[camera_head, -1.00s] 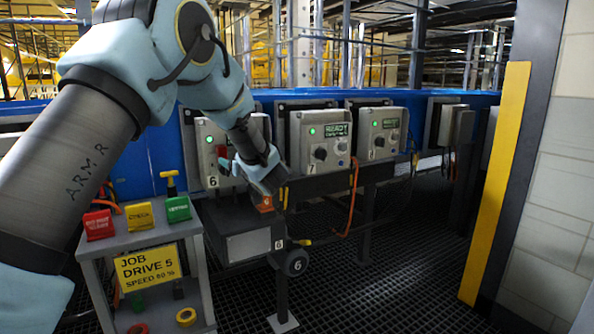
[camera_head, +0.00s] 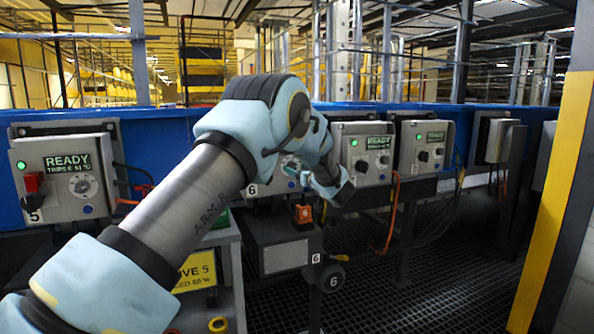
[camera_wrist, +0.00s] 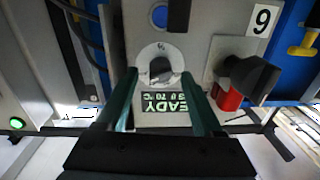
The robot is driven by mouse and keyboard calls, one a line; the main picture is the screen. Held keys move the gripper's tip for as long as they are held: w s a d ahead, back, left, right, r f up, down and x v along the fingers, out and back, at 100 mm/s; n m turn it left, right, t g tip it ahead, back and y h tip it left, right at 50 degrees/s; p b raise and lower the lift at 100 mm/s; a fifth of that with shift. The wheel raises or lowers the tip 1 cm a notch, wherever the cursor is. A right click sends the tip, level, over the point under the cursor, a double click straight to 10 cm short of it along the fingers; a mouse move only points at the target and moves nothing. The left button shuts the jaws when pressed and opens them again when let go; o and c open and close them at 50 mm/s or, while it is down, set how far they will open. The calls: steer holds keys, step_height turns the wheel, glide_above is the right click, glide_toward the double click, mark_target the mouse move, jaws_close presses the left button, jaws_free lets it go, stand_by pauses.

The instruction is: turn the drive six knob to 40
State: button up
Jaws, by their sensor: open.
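The drive six panel (camera_head: 263,185), labelled 6, is mostly hidden behind my arm in the head view. The wrist view shows it upside down, so its label (camera_wrist: 262,19) looks like a 9. Its dark knob (camera_wrist: 160,67) sits on a pale round dial, whose numbers are too small to read. My gripper (camera_wrist: 159,77) is open, its two green fingers on either side of the knob in the picture; contact cannot be told. A lit display (camera_wrist: 166,103) reading READY shows between the fingers.
A black switch handle on a red base (camera_wrist: 229,97) stands out beside the knob. Dark cables (camera_wrist: 73,45) run along the other side. The drive five panel (camera_head: 65,175) is at left; other panels (camera_head: 364,152) stand at right.

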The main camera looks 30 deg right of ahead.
steer(key=shift+w, duration=0.4)
steer(key=shift+c, duration=0.2)
jaws_close()
